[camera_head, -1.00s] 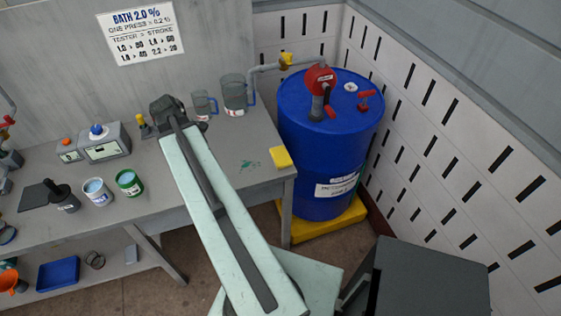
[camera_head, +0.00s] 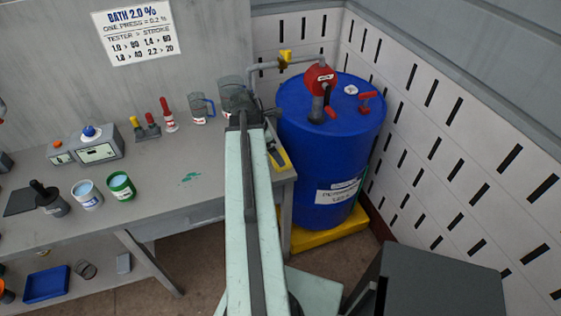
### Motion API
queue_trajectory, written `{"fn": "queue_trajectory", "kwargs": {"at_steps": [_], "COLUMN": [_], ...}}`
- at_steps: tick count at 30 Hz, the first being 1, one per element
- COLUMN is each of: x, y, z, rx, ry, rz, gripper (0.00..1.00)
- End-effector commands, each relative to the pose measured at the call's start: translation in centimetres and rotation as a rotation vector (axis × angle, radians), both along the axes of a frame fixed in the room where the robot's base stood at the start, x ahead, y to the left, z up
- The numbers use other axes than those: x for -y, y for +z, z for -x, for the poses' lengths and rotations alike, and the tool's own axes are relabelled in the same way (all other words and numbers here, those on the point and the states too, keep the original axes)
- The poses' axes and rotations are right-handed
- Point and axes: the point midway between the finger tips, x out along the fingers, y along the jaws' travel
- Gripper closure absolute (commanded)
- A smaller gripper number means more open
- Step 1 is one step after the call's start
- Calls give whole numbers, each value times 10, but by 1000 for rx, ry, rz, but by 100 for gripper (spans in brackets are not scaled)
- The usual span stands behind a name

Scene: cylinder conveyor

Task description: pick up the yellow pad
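The yellow pad (camera_head: 283,161) lies near the right end of the grey bench, in front of the blue drum.
The blue drum (camera_head: 329,150) with a red pump stands on a yellow base just right of the bench. A clear jug (camera_head: 236,92) stands close behind my wrist, with a smaller jug (camera_head: 201,110) to its left. Bench (camera_head: 165,208) front is mostly clear.

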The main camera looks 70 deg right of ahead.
Motion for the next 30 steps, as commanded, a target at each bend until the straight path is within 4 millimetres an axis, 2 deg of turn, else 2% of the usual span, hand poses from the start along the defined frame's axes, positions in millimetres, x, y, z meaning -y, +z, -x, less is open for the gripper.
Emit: {"fn": "queue_trajectory", "kwargs": {"at_steps": [1,6,14,19,20,30], "x": [1,6,8,8,8,7], "y": [-15,-43,-41,-41,-41,-35], "z": [2,10,12,12,12,12], "rx": [0,0,0,0,0,0], "ry": [-1,-2,-1,-2,-2,-1], "rz": [0,0,0,1,1,0], "gripper": [0,0,0,44,48,48]}}
